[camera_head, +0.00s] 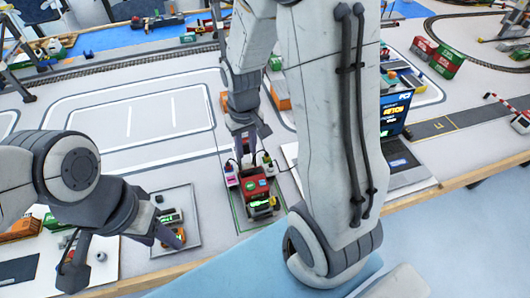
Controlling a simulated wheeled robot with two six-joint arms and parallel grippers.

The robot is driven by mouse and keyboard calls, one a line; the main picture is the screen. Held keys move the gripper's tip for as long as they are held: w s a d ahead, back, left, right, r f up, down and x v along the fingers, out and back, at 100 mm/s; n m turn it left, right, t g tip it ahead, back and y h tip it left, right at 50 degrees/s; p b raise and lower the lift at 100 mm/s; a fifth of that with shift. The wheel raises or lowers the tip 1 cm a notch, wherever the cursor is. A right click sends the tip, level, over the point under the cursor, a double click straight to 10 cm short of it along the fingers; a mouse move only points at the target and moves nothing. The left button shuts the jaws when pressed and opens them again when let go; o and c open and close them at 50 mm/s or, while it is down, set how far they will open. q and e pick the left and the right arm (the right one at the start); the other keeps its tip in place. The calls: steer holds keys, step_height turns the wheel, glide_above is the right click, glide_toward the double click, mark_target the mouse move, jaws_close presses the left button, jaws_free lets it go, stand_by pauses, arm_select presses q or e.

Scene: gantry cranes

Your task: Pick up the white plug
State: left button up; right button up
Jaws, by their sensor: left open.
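A red and black device (255,188) with a green label stands on a green-outlined mat near the table's front edge. A small white and pink piece (231,181) is at its left and another small pale piece (268,169) at its right. Both are too small to tell whether either is the white plug. My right gripper (245,153) points down just behind the device, and its fingertips are partly hidden, so its grip is unclear. My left gripper (125,257) is open at the lower left, its fingers apart, the right one over a grey tray (189,197).
A laptop (402,165) stands to the right, partly hidden by my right arm. Red and green containers (438,55) and rails lie farther back. The table between the tray and the outlined road area (140,122) looks clear.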

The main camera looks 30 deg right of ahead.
steer(key=d+f+m, duration=0.2)
steer(key=d+f, duration=0.2)
steer(key=d, duration=0.4)
glide_above(271, 164)
steer(key=f, duration=0.2)
steer(key=f+p, duration=0.1)
steer(key=f, duration=0.1)
steer(key=shift+s+a+f, duration=0.1)
steer(key=shift+s+f, duration=0.1)
steer(key=shift+f, duration=0.05)
steer(key=shift+w+f+p, duration=0.1)
steer(key=shift+f+p, duration=0.6)
steer(key=shift+f, duration=2.25)
jaws_close()
